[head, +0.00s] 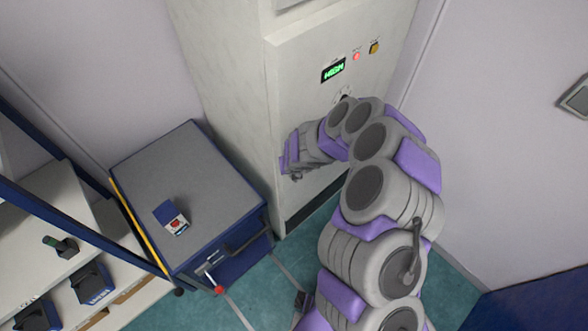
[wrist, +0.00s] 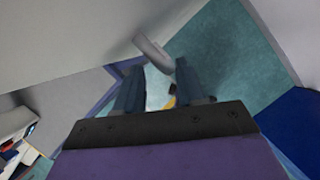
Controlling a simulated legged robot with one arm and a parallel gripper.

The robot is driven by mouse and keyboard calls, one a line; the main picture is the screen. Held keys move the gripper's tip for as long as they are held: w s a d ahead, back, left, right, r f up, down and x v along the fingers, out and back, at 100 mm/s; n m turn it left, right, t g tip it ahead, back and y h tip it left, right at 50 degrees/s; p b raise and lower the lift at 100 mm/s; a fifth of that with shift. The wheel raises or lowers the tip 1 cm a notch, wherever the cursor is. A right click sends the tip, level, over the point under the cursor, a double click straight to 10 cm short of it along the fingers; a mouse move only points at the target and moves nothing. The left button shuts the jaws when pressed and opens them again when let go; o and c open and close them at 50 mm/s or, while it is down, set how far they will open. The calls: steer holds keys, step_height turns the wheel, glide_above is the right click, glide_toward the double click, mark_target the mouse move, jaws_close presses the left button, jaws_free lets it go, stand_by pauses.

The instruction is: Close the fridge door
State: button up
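A tall pale cabinet (head: 225,90), which looks like the fridge, stands at the top middle of the head view. Its front has a green display (head: 333,70), a red light and a yellow button. I cannot tell whether its door is open or shut. My gripper (head: 288,172) is low at the front left edge of the cabinet, partly hidden by my arm. In the wrist view my gripper (wrist: 158,75) has its two dark fingers apart. A pale curved handle (wrist: 152,52) on a pale panel (wrist: 75,35) ends between or just beyond the fingertips; contact is unclear.
A grey-topped blue cart (head: 185,165) stands left of the cabinet, with a small red, white and blue box (head: 172,217) on top. A blue-framed shelf (head: 60,215) is at far left. A wall (head: 510,160) is on the right.

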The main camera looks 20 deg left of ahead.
steer(key=d+v, duration=0.1)
steer(key=v, duration=1.2)
steer(key=shift+a, duration=0.1)
